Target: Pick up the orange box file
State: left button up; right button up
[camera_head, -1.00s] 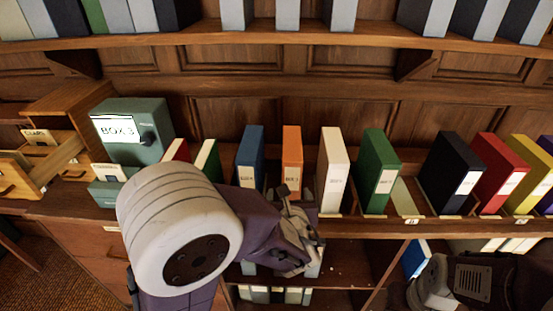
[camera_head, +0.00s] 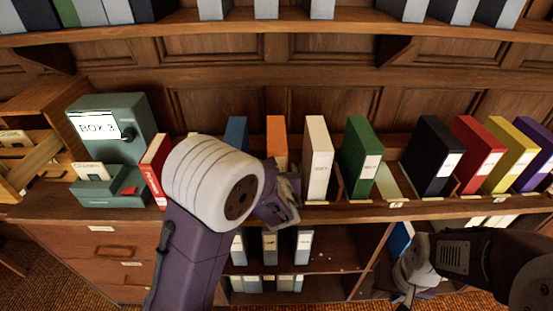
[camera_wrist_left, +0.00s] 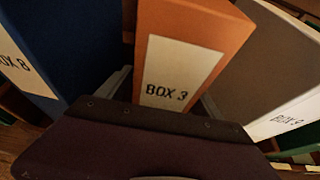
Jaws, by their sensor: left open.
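The orange box file (camera_head: 277,138) stands upright in the shelf row between a blue file (camera_head: 236,132) and a white file (camera_head: 317,160). My left arm hides its lower part in the head view. In the left wrist view the orange box file (camera_wrist_left: 190,45) shows its pale label "BOX 3" close up. My left gripper (camera_wrist_left: 160,100) is open, with one finger on each side of the file's lower front. Whether the fingers touch it is not clear. My right gripper (camera_head: 408,282) is low at the right, away from the file; its jaws are hard to make out.
Green (camera_head: 362,158), black (camera_head: 432,157), red (camera_head: 478,155) and yellow (camera_head: 513,155) files stand farther right. A green cabinet marked "BOX 3" (camera_head: 112,135) and wooden drawers stand left. The neighbouring files leave narrow gaps beside the orange one.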

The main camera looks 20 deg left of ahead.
aim_at(277, 143)
pick_arm(q)
jog(key=shift+s, duration=0.15)
jog(key=shift+c, duration=1.4)
grip_shut()
jog(key=shift+r, duration=0.15)
notch_tip(277, 143, up, 9)
jog(key=shift+r+p, duration=0.1)
jog(key=shift+p, duration=1.1)
jog(key=shift+r, duration=0.4)
